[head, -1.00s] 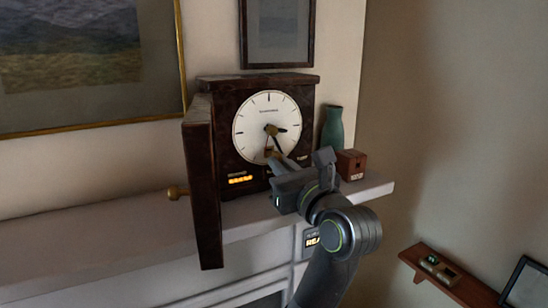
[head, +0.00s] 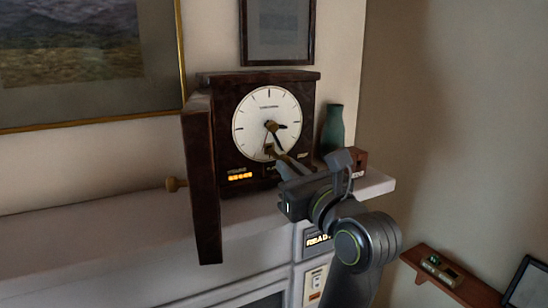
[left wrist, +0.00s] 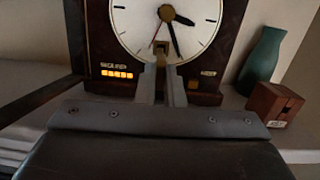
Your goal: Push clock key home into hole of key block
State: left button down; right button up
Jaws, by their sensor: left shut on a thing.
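The dark wooden clock (head: 217,84) stands on the mantel with a white dial and its door swung open on the left. My left gripper (head: 280,157) is in front of the lower dial, its fingers shut on a small brass piece, apparently the clock key (head: 269,150). In the left wrist view the key (left wrist: 161,47) shows beyond the fingertips (left wrist: 161,70), at the lower dial. I cannot tell whether it touches the dial. The brown key block (head: 361,157) stands right of the clock, partly behind my gripper; its dark hole shows in the wrist view (left wrist: 286,109). My right gripper is out of view.
The open clock door (head: 203,190) juts forward on the left. The mantel (head: 90,235) is clear at left. A small wall shelf (head: 462,287) is at lower right.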

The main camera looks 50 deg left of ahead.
pick_arm(q)
jog(key=b+v, duration=0.3)
jog(key=v, duration=0.1)
jog(key=shift+s+d, duration=0.15)
jog(key=shift+d, duration=0.15)
dwell(0.5)
jog(key=shift+r, duration=0.1)
dwell(0.4)
